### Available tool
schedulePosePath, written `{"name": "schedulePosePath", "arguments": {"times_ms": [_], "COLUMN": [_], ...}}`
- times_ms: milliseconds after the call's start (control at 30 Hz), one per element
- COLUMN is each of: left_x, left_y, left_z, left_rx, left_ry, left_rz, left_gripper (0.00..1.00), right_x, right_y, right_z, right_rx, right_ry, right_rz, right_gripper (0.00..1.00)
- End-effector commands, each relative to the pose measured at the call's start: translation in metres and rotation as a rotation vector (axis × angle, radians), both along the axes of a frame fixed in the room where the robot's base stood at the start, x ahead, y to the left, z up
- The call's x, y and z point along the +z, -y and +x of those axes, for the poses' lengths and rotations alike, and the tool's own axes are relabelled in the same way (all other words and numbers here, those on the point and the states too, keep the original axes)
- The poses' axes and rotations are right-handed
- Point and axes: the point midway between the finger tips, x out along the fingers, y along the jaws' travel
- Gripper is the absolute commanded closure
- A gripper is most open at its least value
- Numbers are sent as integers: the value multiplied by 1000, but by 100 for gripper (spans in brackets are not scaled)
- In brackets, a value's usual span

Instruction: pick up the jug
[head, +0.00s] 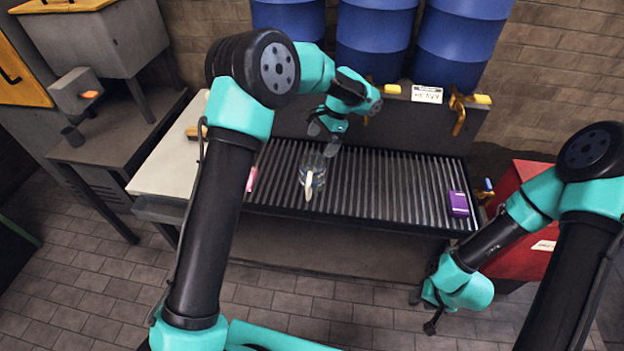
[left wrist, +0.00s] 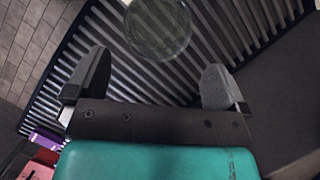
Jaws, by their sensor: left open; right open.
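The jug (head: 313,176) is clear, with a pale handle toward the front, and stands on the slatted metal grate (head: 390,190) of the bench. My left gripper (head: 324,138) is open above the grate, just behind and over the jug, and appears empty. In the left wrist view the jug (left wrist: 158,28) shows as a round clear shape beyond the two open fingertips (left wrist: 155,85), not between them. My right gripper (head: 425,312) hangs low at the right, in front of the bench and away from the jug; its fingers are small and dark.
A purple box (head: 458,204) lies at the grate's right end. A pink thing (head: 251,179) is at its left, partly behind my left arm. A red cabinet (head: 525,200) is at right. The grate's middle right is clear.

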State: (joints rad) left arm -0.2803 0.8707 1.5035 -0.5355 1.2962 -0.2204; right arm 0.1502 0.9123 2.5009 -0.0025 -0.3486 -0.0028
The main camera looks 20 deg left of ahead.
Motion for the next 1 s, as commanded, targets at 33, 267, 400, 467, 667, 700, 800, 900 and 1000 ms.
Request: {"name": "schedulePosePath", "arguments": {"times_ms": [33, 267, 400, 467, 667, 700, 800, 900, 1000], "left_x": [-9, -33, -35, -34, -36, -38, -47, -60, -72], "left_y": [-3, -10, -10, -10, -11, -12, -14, -17, -21], "left_z": [-3, -9, -10, -10, -10, -11, -15, -20, -23], "left_rx": [2, -1, 0, 0, 0, 1, 2, 1, 1], "left_ry": [-3, -1, 1, 1, -1, -1, -2, -3, -2], "left_rz": [0, -1, -1, -1, -1, 0, -1, 0, 0], "left_gripper": [0, 0, 0, 0, 0, 0, 0, 0, 0], "right_x": [0, 0, 0, 0, 0, 0, 0, 0, 0], "right_y": [0, 0, 0, 0, 0, 0, 0, 0, 0], "right_z": [0, 0, 0, 0, 0, 0, 0, 0, 0], "right_rx": [0, 0, 0, 0, 0, 0, 0, 0, 0], "right_ry": [0, 0, 0, 0, 0, 0, 0, 0, 0], "right_rz": [0, 0, 0, 0, 0, 0, 0, 0, 0], "right_gripper": [57, 57, 57, 57, 57, 57, 57, 57, 57]}}
